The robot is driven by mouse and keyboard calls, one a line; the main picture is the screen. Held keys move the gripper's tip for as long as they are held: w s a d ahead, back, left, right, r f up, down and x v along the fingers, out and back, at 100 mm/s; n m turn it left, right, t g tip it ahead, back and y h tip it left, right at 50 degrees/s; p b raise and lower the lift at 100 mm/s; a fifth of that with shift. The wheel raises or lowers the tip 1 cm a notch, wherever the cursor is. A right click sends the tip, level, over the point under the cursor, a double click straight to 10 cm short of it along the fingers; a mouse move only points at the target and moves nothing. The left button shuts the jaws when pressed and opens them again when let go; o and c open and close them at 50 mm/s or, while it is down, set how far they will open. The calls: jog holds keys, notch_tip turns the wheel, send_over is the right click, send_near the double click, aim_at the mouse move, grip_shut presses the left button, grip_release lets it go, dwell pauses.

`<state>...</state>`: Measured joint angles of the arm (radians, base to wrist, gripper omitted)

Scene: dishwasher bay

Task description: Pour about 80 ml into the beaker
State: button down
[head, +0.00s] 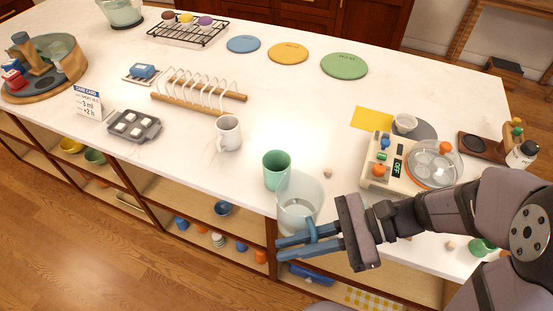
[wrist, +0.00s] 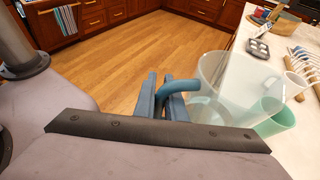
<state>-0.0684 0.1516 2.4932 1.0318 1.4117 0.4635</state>
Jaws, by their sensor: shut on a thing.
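A clear jug (head: 299,203) with a blue handle (head: 312,231) is at the counter's front edge in the head view and looks roughly upright. My gripper (head: 297,246) is shut on that handle. The jug also shows in the wrist view (wrist: 213,80), right of the fingers (wrist: 163,100). A pale band low in the jug may be liquid; its level is unclear. A green cup, likely the beaker (head: 276,171), stands upright just behind and left of the jug, overlapping it in view. It also shows in the wrist view (wrist: 275,119). Its inside bottom is hidden.
A white mug (head: 228,134) stands left of the green cup, with a toast rack (head: 200,92) beyond. A hotplate-like device (head: 383,165) with a glass lid is to the right. A small pale knob (head: 328,173) lies near the cup. Open shelves sit below the counter edge.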

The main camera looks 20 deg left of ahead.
aim_at(281, 211)
jog(key=shift+f, duration=2.2)
jog(key=w+r+m+p, duration=0.1)
jog(key=p, duration=0.1)
jog(key=w+a+r+m+g+h+p, duration=0.1)
jog(key=r+p, duration=0.1)
jog(key=p, duration=0.1)
jog(key=w+a+r+m+g+h+p, duration=0.1)
jog(key=r+p, duration=0.1)
jog(key=shift+a+m, duration=0.2)
jog(key=shift+m, duration=0.1)
jog(key=r+p, duration=0.1)
jog(key=w+a+r+m, duration=0.1)
jog(key=w+r+g+p, duration=0.1)
jog(key=shift+a+m+h+p, duration=0.3)
jog(key=r+p, duration=0.1)
jog(key=r+m+p, duration=0.1)
jog(key=p, duration=0.1)
jog(key=w+a+r+g+p, duration=0.1)
jog(key=p, duration=0.1)
jog(key=shift+w+r+m+h, duration=0.1)
jog(key=shift+r+m+h, duration=0.15)
jog(key=shift+m+h, duration=0.15)
jog(key=shift+w+p, duration=0.1)
jog(key=shift+p, duration=0.4)
jog(key=shift+w+a+r+m+g+p, duration=0.2)
jog(key=shift+m+g+p, duration=0.1)
jog(key=shift+p, duration=0.15)
